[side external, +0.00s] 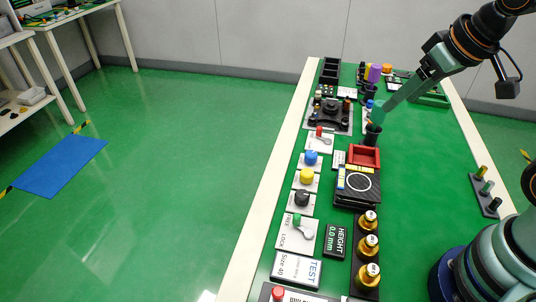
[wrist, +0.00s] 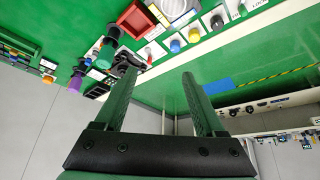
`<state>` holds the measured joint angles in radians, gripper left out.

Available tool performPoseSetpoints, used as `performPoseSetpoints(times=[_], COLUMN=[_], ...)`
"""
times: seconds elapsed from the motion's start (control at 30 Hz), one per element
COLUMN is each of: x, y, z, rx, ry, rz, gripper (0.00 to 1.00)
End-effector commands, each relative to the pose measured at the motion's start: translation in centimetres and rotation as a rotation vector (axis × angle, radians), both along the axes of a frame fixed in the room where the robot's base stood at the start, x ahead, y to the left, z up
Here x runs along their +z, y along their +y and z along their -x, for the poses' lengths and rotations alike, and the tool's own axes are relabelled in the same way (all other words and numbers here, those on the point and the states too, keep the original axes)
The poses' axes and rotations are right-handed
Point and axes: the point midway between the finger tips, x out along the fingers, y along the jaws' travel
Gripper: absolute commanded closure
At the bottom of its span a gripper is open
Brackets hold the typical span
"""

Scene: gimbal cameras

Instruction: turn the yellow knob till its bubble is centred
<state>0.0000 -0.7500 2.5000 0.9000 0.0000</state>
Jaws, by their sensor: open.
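The yellow knob (side external: 306,176) sits on a white plate in the row along the table's left edge, between a blue knob (side external: 311,158) and a black knob (side external: 302,198). It also shows small in the wrist view (wrist: 193,36). To its right is a black block (side external: 345,199) with a white ring and yellow strips on top. No bubble can be made out at this size. My gripper (side external: 376,114) is open, high over the far part of the table near a dark cup, well away from the yellow knob. Its two fingers are spread in the wrist view (wrist: 160,75).
A red tray (side external: 364,155) stands behind the black block. A dark cup (side external: 372,135) is under my gripper. A red lever plate (side external: 319,142) and a green lever plate (side external: 297,232) share the row. Brass weights (side external: 368,246) stand nearer. The table's right half is mostly clear.

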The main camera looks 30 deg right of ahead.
Motion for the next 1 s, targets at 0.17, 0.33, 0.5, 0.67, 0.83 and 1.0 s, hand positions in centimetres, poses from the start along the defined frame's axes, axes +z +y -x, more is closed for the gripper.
performPoseSetpoints(times=[0.17, 0.33, 0.5, 0.67, 0.83, 1.0], x=[0.0, 0.0, -0.7, -2.2, -4.7, -7.8], y=[0.0, 0.7, 2.2, 4.1, 6.3, 8.5], z=[0.0, -1.1, -3.6, -6.3, -8.9, -10.9], rx=[0.003, 0.076, 0.247, 0.431, 0.627, 0.809], ry=[0.002, 0.044, 0.138, 0.225, 0.314, 0.393], rz=[0.001, 0.027, 0.085, 0.138, 0.183, 0.218], gripper=[0.28, 0.28, 0.28, 0.28, 0.28, 0.28])
